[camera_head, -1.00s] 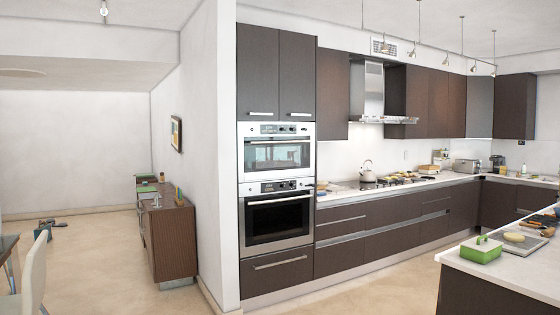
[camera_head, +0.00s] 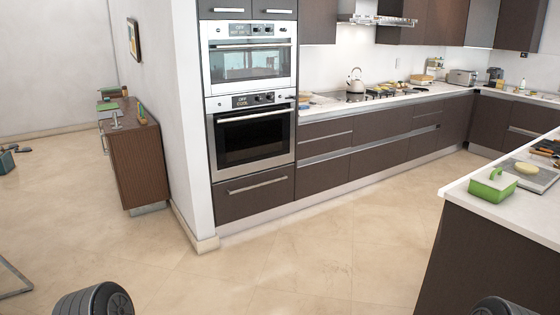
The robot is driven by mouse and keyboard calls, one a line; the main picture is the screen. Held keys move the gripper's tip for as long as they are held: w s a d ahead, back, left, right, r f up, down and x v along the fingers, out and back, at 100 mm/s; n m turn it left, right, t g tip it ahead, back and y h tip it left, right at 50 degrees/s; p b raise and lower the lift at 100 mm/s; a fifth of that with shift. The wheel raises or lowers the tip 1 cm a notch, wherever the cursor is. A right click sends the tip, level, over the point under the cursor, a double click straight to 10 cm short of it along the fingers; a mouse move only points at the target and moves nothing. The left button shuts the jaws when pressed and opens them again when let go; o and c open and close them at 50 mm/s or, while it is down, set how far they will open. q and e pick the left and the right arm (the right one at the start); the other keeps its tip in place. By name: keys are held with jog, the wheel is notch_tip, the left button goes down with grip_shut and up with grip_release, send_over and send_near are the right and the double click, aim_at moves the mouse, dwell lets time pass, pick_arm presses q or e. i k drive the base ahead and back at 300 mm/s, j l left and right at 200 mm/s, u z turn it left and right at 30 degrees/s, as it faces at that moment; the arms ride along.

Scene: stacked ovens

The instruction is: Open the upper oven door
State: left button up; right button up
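The upper oven (camera_head: 249,68) is built into a tall dark cabinet left of centre. Its door is closed, with a glass window and a horizontal handle (camera_head: 250,46) along the top edge. A display and knobs sit above the handle. The lower oven (camera_head: 252,137) is right below it, also closed, with its own handle. Neither of my grippers is in view. Dark rounded parts, probably of my arms, show at the bottom left and bottom right edges, far from the ovens.
Open tiled floor (camera_head: 290,245) lies between me and the ovens. An island counter (camera_head: 500,216) with a green box (camera_head: 492,186) stands at the right. A wall end (camera_head: 186,130) borders the ovens on the left. A wooden sideboard (camera_head: 139,165) stands further left.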

aim_at(236, 65)
jog(key=i, duration=1.05)
jog(key=i+j, duration=0.1)
jog(key=i, duration=0.95)
jog(key=i+z, duration=0.1)
jog(key=i, duration=0.9)
jog(key=i+j+z, duration=0.2)
jog(key=i, duration=0.2)
jog(key=i+j+z, duration=0.15)
jog(key=i, duration=0.25)
jog(key=i+j+z, duration=0.2)
jog(key=i, duration=0.2)
